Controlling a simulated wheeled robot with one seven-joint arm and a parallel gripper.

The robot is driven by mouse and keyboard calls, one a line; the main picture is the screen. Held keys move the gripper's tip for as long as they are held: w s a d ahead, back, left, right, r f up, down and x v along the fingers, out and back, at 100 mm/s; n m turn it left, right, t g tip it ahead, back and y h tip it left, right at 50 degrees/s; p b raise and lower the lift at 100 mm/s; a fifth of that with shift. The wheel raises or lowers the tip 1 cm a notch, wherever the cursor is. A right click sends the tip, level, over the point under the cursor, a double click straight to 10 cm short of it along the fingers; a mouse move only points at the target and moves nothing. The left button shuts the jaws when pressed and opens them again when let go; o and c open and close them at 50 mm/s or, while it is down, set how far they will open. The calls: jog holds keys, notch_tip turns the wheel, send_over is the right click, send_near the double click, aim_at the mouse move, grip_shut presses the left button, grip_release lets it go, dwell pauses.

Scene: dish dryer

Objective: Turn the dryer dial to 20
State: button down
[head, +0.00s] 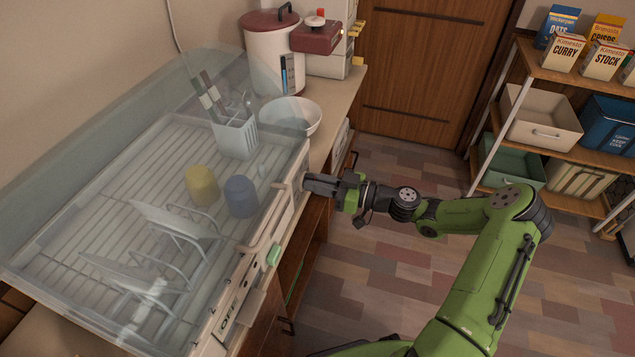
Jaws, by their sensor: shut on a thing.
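The dish dryer (266,219) stands on the counter at the left, with its clear lid down over the rack. Its front panel faces right, with a green button (273,255) and a label reading OFF (228,318) nearer me. My gripper (308,184) reaches in from the right and is shut at the far end of this panel. The dial is most likely between the fingers; the fingers hide it, and I cannot read its setting.
Inside the dryer are a yellow cup (202,186), a blue cup (240,196), a cutlery holder (236,136) and plates. A white bowl (290,118) and a rice cooker (273,50) stand behind. A shelf (545,72) is at the right; the floor between is clear.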

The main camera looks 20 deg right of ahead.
jog(key=shift+w+d+f+m+p, duration=0.15)
jog(key=shift+m+p, duration=1.2)
jog(key=shift+m, duration=2.95)
jog(key=shift+w+f+m+p, duration=0.1)
jog(key=shift+m+p, duration=1.25)
jog(key=shift+m, duration=2.95)
jog(key=c, duration=1.1)
grip_release()
jog(key=p+v, duration=0.1)
jog(key=v, duration=1.4)
jog(key=shift+s+d, duration=0.3)
